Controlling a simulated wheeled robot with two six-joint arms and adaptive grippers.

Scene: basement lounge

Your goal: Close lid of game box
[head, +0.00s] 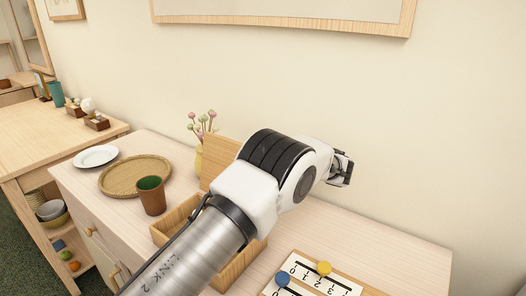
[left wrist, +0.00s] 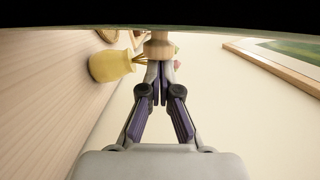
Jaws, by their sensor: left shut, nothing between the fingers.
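The wooden game box (head: 169,228) sits on the pale cabinet top, partly hidden behind my left arm. Its lid (head: 217,157) stands raised at the back of the box, its right part covered by the arm. My left gripper (head: 342,168) is to the right of the lid and above the cabinet, near the wall. In the left wrist view its fingers (left wrist: 159,84) are shut with nothing between them. A small light-wood piece (left wrist: 158,46) shows just beyond the fingertips; I cannot tell what it belongs to or whether they touch. My right gripper is not in view.
A yellow vase (head: 198,163) with flowers stands behind the box, left of the lid; it also shows in the left wrist view (left wrist: 111,66). A brown cup (head: 151,199), woven tray (head: 116,181) and white plate (head: 96,156) are left. A number board (head: 312,277) lies right.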

